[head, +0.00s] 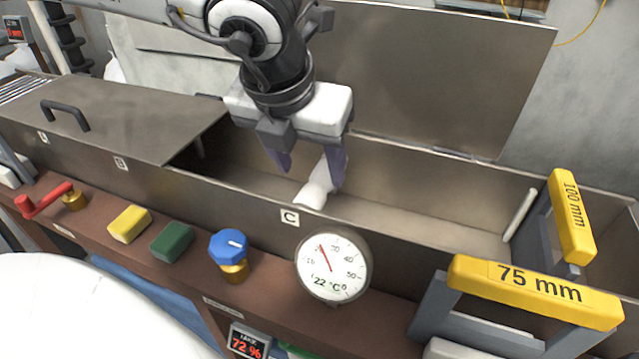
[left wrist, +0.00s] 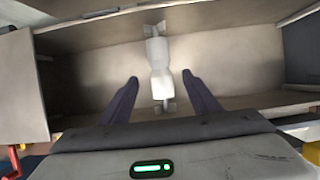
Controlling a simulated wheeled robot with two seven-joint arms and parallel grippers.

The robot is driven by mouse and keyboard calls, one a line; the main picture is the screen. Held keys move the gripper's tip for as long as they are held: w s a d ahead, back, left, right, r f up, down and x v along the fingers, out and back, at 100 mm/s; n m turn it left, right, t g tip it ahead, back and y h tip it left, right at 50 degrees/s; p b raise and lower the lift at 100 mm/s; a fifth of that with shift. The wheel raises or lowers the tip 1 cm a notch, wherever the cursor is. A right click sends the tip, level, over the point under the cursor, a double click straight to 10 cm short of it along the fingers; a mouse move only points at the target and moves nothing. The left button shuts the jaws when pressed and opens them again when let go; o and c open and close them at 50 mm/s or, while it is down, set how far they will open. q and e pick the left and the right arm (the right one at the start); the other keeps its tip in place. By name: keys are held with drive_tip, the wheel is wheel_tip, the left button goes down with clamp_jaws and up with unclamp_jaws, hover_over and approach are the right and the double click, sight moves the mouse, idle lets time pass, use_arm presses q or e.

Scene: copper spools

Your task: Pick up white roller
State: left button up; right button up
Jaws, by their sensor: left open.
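The white roller (head: 316,188) lies in the open metal trough, in the compartment behind the label C. In the left wrist view the roller (left wrist: 158,62) shows as a pale waisted body with a narrow stub at each end. My left gripper (head: 308,168) is open and points down into the trough over the roller. In the left wrist view its two dark fingers (left wrist: 160,85) stand apart, one on each side of the roller's near part, with gaps to it. In the head view the gripper hides part of the roller. My right gripper is not in view.
The trough's front wall (head: 240,198) and raised lid (head: 430,75) flank the gripper. A closed lid (head: 120,120) covers the left compartments. A dial thermometer (head: 333,267), blue knob (head: 229,246) and yellow-handled 75 mm gauge (head: 535,290) stand in front. The compartment floor right of the roller is clear.

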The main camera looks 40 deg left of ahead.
sight(316, 181)
use_arm(q)
drive_tip(key=shift+w+f, duration=0.1)
drive_tip(key=shift+f, duration=0.15)
drive_tip(key=p+x, duration=0.1)
drive_tip(key=x, duration=0.3)
drive_tip(key=shift+w+f, duration=0.2)
drive_tip(key=shift+f, duration=0.1)
drive_tip(key=shift+w+a+f, duration=0.1)
drive_tip(key=shift+f, duration=0.1)
drive_tip(key=shift+c, duration=0.4)
drive_tip(key=shift+r, duration=0.1)
drive_tip(key=c, duration=1.3)
drive_tip(key=shift+o, duration=0.2)
drive_tip(key=shift+r, duration=0.1)
